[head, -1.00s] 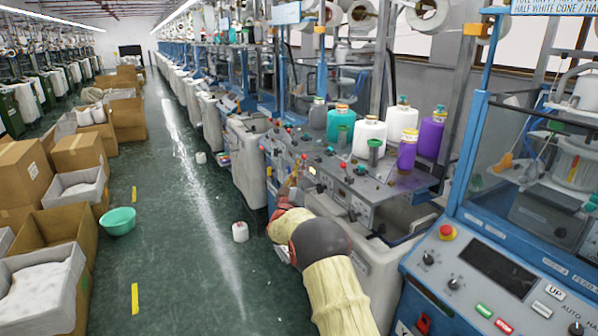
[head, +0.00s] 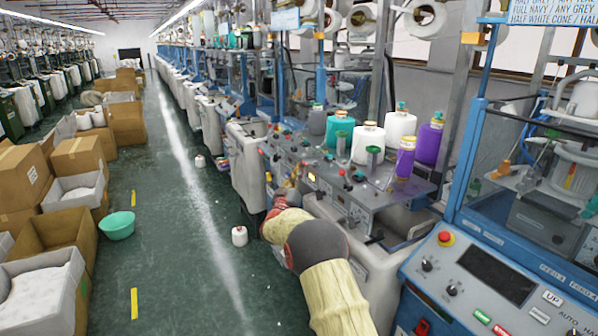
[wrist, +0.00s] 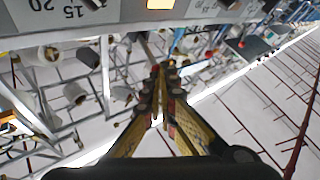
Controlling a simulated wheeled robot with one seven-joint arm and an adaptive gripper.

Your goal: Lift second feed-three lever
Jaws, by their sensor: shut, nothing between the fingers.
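The grey control panel (head: 350,187) of the near knitting machine carries several small levers and knobs, including a red-topped one (head: 341,171) and a black one (head: 358,176). I cannot tell which is the second feed-three lever. In the head view my arm reaches to the panel's front face, and my gripper is mostly hidden behind my wrist. In the wrist view my gripper (wrist: 163,75) has its yellow fingers together, with nothing seen between them. A grey panel face (wrist: 115,12) with dial numbers and a lit amber window (wrist: 160,4) shows at the top edge; no lever is clear there.
Yarn cones stand behind the panel, among them a white one (head: 368,144) and a purple one (head: 428,141). A blue-framed machine (head: 500,262) stands close at right. A white cone (head: 239,236) and a green basin (head: 117,225) are on the floor.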

